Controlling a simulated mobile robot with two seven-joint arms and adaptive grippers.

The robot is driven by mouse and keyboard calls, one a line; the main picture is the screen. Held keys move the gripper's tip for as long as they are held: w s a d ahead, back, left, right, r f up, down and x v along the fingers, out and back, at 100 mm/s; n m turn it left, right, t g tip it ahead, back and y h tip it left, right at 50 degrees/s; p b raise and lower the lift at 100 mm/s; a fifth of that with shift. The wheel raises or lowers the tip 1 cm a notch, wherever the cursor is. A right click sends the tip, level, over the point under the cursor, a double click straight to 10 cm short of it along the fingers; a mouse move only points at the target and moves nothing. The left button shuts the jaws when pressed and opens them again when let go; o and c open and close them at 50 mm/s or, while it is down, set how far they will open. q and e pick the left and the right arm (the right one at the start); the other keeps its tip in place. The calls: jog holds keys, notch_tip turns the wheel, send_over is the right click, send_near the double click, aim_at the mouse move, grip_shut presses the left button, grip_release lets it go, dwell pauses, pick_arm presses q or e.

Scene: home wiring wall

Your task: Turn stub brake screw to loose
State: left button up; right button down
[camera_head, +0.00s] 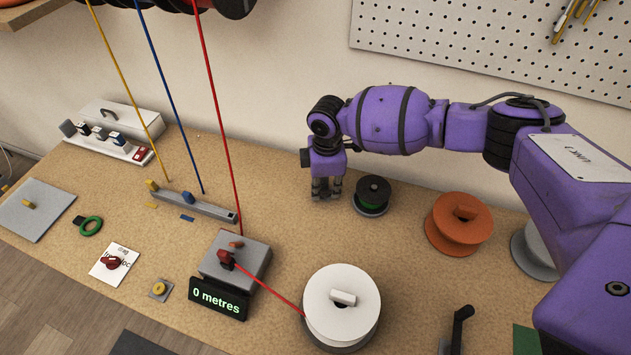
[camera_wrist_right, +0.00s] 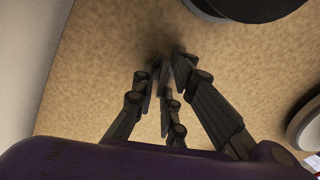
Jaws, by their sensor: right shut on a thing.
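I cannot tell for certain which part is the stub brake screw. A small black-topped spool with green wire (camera_head: 372,192) stands at the back of the bench and has a round knob on top. My right gripper (camera_head: 326,188) points down just left of this spool, apart from it. In the right wrist view, its fingers (camera_wrist_right: 163,80) are drawn together over the bench. What is between the fingertips is too small or hidden to make out. The dark rim of a spool (camera_wrist_right: 250,5) shows at the top of that view. My left gripper is not in view.
An orange spool (camera_head: 459,222) and a white spool (camera_head: 330,295) with red wire stand nearby. The red wire runs to a grey block (camera_head: 250,262) behind a "0 metres" display (camera_head: 217,299). Taut yellow, blue and red wires hang at left.

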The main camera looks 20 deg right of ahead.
jog(key=shift+s+a+f+n, duration=0.25)
jog(key=shift+s+f+n, duration=0.05)
jog(key=shift+s+n, duration=0.2)
jog(key=shift+n, duration=1)
jog(key=shift+d+n, duration=0.1)
jog(key=shift+n, duration=0.8)
jog(key=c, duration=1.7)
grip_release()
jog(key=shift+r, duration=0.1)
jog(key=shift+w+r, duration=0.1)
jog(key=shift+w, duration=0.15)
